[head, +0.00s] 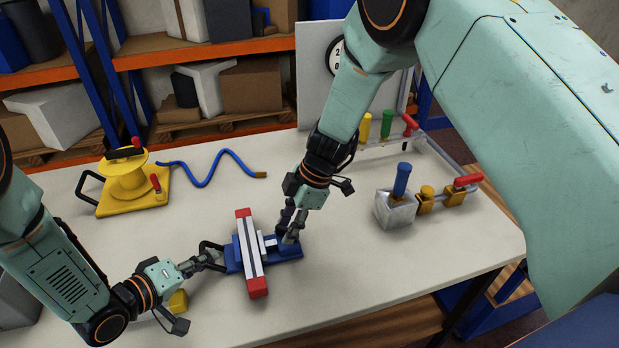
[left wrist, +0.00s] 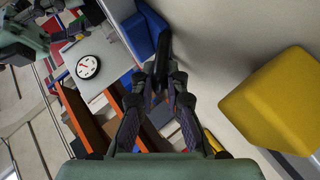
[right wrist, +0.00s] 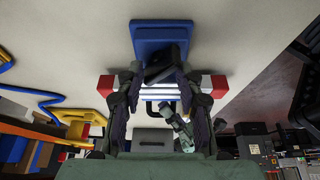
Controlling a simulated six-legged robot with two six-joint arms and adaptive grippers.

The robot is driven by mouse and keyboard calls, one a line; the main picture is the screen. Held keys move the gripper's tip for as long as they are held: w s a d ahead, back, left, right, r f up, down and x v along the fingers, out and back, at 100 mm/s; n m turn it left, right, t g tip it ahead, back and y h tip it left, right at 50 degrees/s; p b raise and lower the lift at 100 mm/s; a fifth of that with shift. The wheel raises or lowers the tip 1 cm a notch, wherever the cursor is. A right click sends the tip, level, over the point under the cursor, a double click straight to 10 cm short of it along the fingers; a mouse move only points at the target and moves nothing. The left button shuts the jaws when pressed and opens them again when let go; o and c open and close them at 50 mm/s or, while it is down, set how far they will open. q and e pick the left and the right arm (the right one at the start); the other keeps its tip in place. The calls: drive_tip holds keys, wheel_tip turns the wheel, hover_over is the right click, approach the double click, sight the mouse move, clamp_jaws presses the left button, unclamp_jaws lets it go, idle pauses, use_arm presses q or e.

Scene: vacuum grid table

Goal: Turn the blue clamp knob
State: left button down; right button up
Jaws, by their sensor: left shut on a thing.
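A blue clamp (head: 285,250) lies on the table at front centre, with a grey-white bar (head: 252,255) with red ends across it. My left gripper (head: 215,257) is shut on the clamp's black handle (left wrist: 162,55) at its left side. My right gripper (head: 290,228) points down at the clamp's right end. In the right wrist view its fingers are spread, with a dark knob (right wrist: 166,65) on the blue base (right wrist: 162,30) between or just beyond the tips. I cannot tell if they touch it.
A yellow block (head: 178,301) sits near my left wrist. A yellow reel (head: 126,182) and a blue hose (head: 210,170) lie at the back left. A grey block with a blue handle (head: 401,180) and red-handled fittings (head: 467,181) stand at the right. The front right table is clear.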

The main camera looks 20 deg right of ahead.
drive_tip(key=shift+n, duration=0.7)
drive_tip(key=shift+w+d+r+n+g, duration=0.1)
drive_tip(key=shift+r+n+g, duration=0.05)
drive_tip(key=shift+n+g, duration=0.3)
drive_tip(key=d+r+m, duration=0.4)
drive_tip(key=r, duration=0.6)
drive_tip(key=shift+w+d+r, duration=0.15)
drive_tip(key=shift+d+r, duration=0.15)
drive_tip(key=shift+r, duration=0.05)
drive_tip(key=a+f+m+t, duration=0.1)
drive_tip(key=f, duration=0.2)
drive_tip(key=a+f+m, duration=0.1)
drive_tip(key=a+f, duration=0.1)
drive_tip(key=f, duration=0.2)
drive_tip(key=a+f+m+t, duration=0.1)
drive_tip(key=a+f, duration=0.1)
drive_tip(key=f, duration=0.2)
drive_tip(key=shift+s+t+h, duration=0.35)
drive_tip(key=shift+s+h, duration=0.05)
